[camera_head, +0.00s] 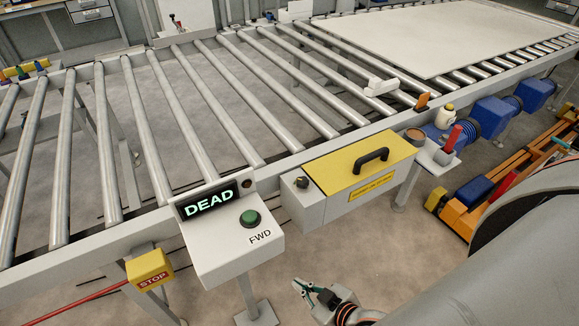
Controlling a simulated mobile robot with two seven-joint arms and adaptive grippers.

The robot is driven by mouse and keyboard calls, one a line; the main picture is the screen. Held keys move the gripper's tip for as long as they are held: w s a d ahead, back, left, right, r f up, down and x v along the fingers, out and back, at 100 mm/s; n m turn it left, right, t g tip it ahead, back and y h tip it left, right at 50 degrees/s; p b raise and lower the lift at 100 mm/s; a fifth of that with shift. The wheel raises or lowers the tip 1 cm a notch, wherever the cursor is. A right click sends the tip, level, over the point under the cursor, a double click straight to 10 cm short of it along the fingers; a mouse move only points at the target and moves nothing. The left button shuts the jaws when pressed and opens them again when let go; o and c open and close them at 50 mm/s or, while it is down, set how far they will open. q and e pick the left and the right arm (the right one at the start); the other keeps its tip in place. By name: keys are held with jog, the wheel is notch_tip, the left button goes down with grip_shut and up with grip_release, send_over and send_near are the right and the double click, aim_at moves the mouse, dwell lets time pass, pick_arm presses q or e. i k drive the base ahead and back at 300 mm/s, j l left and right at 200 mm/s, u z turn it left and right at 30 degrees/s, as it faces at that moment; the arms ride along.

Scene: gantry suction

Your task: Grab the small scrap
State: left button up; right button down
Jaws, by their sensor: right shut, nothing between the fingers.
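A small white piece (380,86) that looks like the scrap lies on the conveyor rollers, near the front rail and just left of the big pale sheet. My right gripper (304,288) is low at the bottom middle, in front of the conveyor. It is shut and empty, well apart from the white piece. My left gripper is not in view.
The big pale sheet (460,35) lies flat on the rollers at the back right. A control box reading DEAD with a green FWD button (250,218), a yellow STOP box (150,270) and a yellow-lidded box with a black handle (371,160) stand along the front rail (90,232).

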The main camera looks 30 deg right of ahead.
aim_at(375, 83)
jog(key=z, duration=1.45)
jog(key=u, duration=0.55)
jog(key=l+u, duration=0.2)
jog(key=u, duration=0.2)
jog(key=l+u, duration=0.2)
jog(key=u, duration=0.2)
jog(key=l+u, duration=0.35)
jog(key=k+l+u, duration=0.1)
jog(key=l+u, duration=0.2)
jog(key=k+l+u, duration=0.15)
jog(key=l+u, duration=0.2)
jog(key=l, duration=0.15)
jog(key=k+l+u, duration=0.1)
jog(key=l, duration=0.35)
jog(key=k+l+u, duration=0.15)
jog(key=k+l, duration=0.2)
